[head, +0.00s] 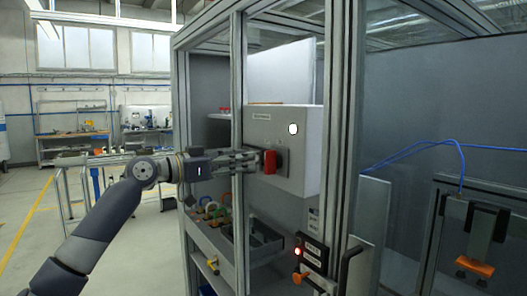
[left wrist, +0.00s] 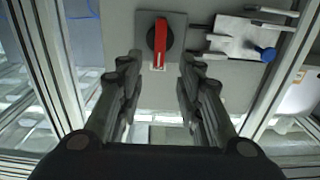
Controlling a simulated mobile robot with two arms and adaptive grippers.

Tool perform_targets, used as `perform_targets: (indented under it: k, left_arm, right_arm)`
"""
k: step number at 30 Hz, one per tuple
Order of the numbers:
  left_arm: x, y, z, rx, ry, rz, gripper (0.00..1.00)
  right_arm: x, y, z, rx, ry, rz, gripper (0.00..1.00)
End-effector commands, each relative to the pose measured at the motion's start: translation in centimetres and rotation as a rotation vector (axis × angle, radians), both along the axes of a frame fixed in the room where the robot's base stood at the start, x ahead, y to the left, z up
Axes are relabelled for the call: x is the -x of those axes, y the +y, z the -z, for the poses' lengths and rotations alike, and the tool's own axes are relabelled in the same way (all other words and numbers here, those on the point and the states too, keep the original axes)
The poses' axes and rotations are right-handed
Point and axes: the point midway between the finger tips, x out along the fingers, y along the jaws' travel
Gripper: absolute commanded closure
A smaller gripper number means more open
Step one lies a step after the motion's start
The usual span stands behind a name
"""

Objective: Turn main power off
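The main power switch is a red rotary handle (head: 269,162) on a dark round base, on the front of a grey cabinet box (head: 283,124). In the left wrist view the red handle (left wrist: 160,42) stands upright in the picture on a grey square plate (left wrist: 176,22). My left gripper (head: 256,161) reaches in from the left at the handle's height. In the left wrist view its two fingers (left wrist: 158,66) are apart, one to each side of the handle, with nothing held between them. Whether a finger touches the handle cannot be told. My right gripper is not in view.
An aluminium frame post (head: 237,100) stands close to my left gripper, and another post (head: 341,130) is to the right. Below is a grey tray (head: 240,262) and a small panel with a red light (head: 297,251). A blue knob (left wrist: 265,53) shows beside the switch.

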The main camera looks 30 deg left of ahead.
Motion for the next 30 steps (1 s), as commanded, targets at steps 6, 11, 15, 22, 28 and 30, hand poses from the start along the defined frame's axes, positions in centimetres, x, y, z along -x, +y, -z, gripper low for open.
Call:
perform_targets:
  k: [6,11,15,22,28,30]
  left_arm:
    - [-3.9,-1.6,-0.7,0.004,0.0,0.001,0.67]
    - [-5.9,-2.4,-0.4,0.004,0.0,0.0,0.67]
    - [-6.8,-2.7,-0.2,0.001,-0.001,-0.002,0.67]
    - [-7.0,-2.8,0.0,0.0,0.0,-0.002,0.67]
    - [-6.9,-2.8,0.0,0.0,0.0,-0.002,0.96]
    - [-6.9,-2.8,0.0,0.0,0.0,-0.002,1.0]
  right_arm:
    - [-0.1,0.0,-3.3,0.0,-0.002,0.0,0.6]
    - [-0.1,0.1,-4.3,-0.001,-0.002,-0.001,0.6]
    - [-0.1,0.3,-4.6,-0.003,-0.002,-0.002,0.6]
    - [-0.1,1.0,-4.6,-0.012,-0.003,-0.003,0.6]
    - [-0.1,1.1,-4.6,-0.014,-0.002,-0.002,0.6]
    - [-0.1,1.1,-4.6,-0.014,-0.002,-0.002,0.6]
